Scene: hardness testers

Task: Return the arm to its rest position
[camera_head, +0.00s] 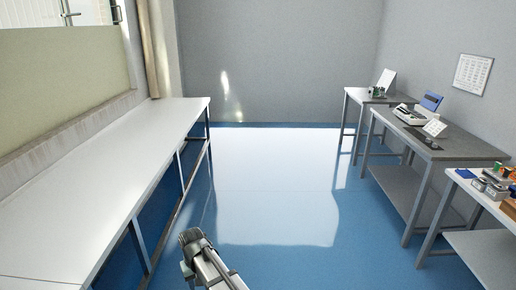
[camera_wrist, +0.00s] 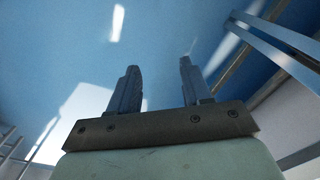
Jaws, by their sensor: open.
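My arm shows at the bottom middle of the head view, a grey link with a rounded joint, over the blue floor. My gripper (camera_wrist: 157,82) shows in the wrist view with its two dark fingers spread apart and nothing between them. The fingertips cannot be made out in the head view.
A long white bench (camera_head: 95,170) runs along the left wall. Several grey tables stand along the right wall, one with a tester and blue-screened device (camera_head: 431,101). The nearest right table (camera_head: 485,195) holds small coloured items. The floor (camera_head: 275,190) between is clear.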

